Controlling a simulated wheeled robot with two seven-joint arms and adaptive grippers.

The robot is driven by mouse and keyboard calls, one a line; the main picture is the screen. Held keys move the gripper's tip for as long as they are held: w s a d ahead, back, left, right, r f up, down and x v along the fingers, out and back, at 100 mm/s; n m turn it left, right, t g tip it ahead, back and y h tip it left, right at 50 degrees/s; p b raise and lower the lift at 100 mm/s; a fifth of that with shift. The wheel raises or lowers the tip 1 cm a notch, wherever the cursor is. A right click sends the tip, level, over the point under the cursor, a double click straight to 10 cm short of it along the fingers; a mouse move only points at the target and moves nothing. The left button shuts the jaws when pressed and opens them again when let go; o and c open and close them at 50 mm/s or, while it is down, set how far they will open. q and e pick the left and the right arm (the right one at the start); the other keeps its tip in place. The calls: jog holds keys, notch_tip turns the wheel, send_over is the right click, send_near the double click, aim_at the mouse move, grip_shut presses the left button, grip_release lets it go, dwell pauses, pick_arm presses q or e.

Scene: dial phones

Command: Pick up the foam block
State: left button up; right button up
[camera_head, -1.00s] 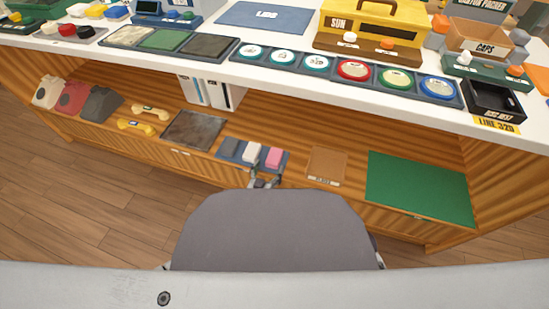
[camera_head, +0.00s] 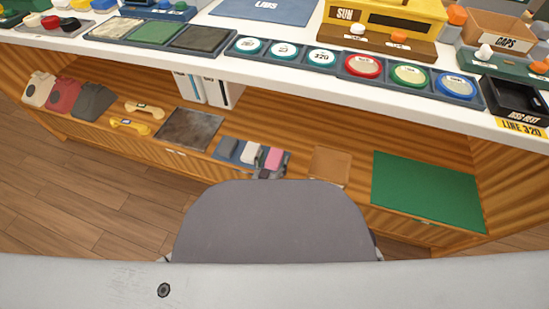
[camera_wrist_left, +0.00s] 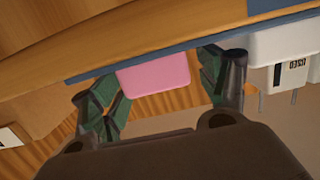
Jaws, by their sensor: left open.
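The pink block (camera_head: 273,158), which looks like the foam block, lies at the right end of a blue tray (camera_head: 227,150) on the lower shelf. A white block (camera_head: 251,152) lies left of it. In the left wrist view, the pink block (camera_wrist_left: 157,77) is at the upper middle, between the fingertips of my left gripper (camera_wrist_left: 160,85). The fingers are open, one on each side, with no clear grip on the block. In the head view my left gripper (camera_head: 267,173) is at the tray's front edge, partly hidden by the grey body part below. My right gripper is not visible.
A brown board (camera_head: 329,166) and a green mat (camera_head: 427,190) lie to the right on the shelf. A dark square plate (camera_head: 190,129) and yellow handsets (camera_head: 144,109) lie to the left.

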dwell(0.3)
pick_arm(q)
jog(key=c, duration=0.9)
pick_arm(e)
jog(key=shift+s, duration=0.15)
pick_arm(q)
jog(key=shift+r, duration=0.2)
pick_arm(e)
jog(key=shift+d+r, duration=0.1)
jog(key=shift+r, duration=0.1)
